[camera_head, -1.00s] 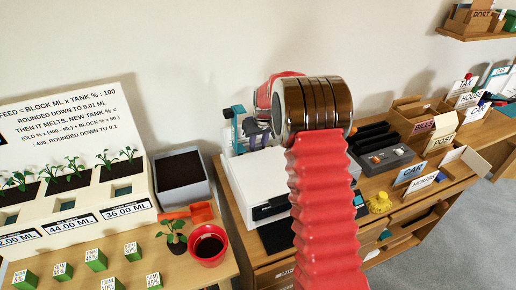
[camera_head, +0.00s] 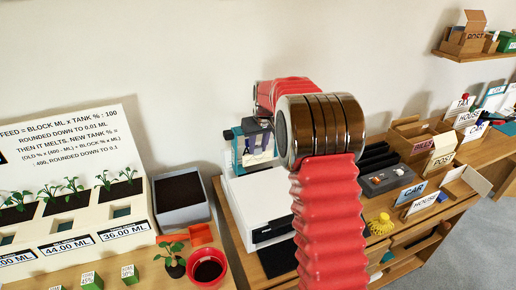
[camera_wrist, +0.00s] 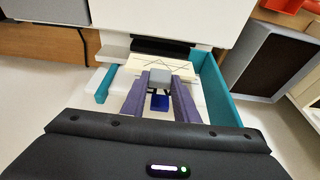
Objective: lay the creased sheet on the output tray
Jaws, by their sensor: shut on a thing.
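A cream sheet (camera_wrist: 172,64) with dark crossing crease lines shows just beyond my gripper's tips in the wrist view. My gripper (camera_wrist: 158,82) has purple fingers and is shut on the sheet; a grey block between the fingers hides the grip itself. Teal side pieces (camera_wrist: 216,86) stand on both sides of the fingers. In the head view a pale, marked sheet (camera_head: 260,156) shows with teal edges behind the white printer (camera_head: 260,205). A dark flat pad (camera_head: 277,260) lies in front of the printer; I cannot tell whether it is the output tray.
A soil-filled planter (camera_head: 180,194) and a red pot (camera_head: 207,267) stand left of the printer. A dark grey device (camera_head: 386,180), a yellow figure (camera_head: 381,225) and labelled boxes (camera_head: 434,157) are to the right. My red arm hides part of the printer.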

